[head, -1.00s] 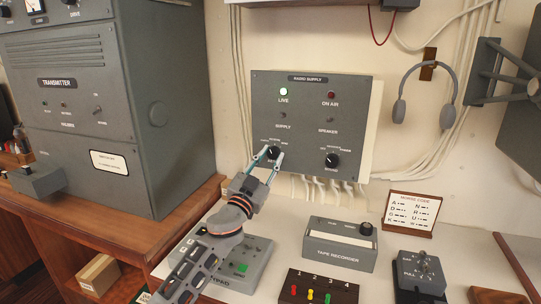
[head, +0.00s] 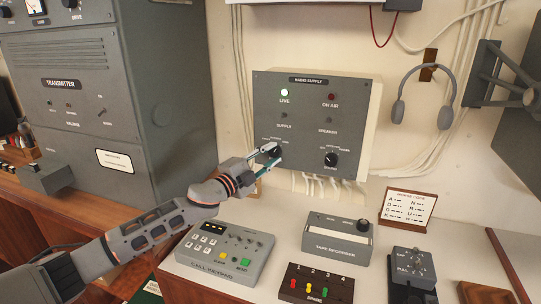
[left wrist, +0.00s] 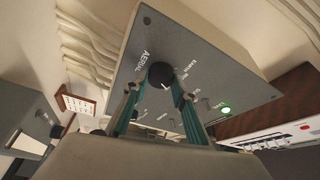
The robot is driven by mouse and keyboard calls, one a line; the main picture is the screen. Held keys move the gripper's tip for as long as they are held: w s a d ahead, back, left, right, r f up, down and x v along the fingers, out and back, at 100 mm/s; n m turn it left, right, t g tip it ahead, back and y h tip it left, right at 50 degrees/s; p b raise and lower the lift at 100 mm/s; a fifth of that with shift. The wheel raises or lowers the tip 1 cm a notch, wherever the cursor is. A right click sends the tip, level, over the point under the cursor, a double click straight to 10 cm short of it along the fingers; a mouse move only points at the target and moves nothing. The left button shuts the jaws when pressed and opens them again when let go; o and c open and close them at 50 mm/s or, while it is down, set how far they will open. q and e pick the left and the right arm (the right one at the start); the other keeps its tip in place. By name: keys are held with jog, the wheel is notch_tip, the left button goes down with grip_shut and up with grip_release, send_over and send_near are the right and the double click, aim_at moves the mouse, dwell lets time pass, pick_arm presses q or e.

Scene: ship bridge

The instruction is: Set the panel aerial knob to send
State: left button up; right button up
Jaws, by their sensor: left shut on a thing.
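The grey radio supply panel (head: 300,135) is fixed to the wall with lit LIVE lamp and dark ON AIR lamp. Its dark round aerial knob (left wrist: 160,75) is at the panel's lower left; in the head view the fingers mostly cover it. The word AERIAL is beside it, with small position labels around it that I cannot fully read. My left gripper (head: 268,156) has its fingers on either side of the knob, shut on it; the left wrist view shows these fingertips (left wrist: 155,90) too. I cannot tell which label the knob points to. My right gripper is not in view.
A second knob (head: 331,159) is right of the aerial knob. Below stand a keypad unit (head: 215,262), a tape recorder (head: 338,241) and a box with coloured keys (head: 317,285). The transmitter cabinet (head: 120,100) stands left. Headphones (head: 426,97) hang at right.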

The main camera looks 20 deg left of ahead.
pick_arm(q)
jog(key=shift+r+m+g, duration=0.15)
jog(key=shift+m+g, duration=0.35)
jog(key=shift+m, duration=1)
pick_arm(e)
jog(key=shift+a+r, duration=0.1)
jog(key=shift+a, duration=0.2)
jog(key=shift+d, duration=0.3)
pick_arm(q)
jog(key=o, duration=1.1)
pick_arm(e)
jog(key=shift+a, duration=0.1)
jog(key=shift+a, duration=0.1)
pick_arm(q)
jog(key=v, duration=1.2)
jog(key=shift+r, duration=0.2)
jog(key=shift+d, duration=0.1)
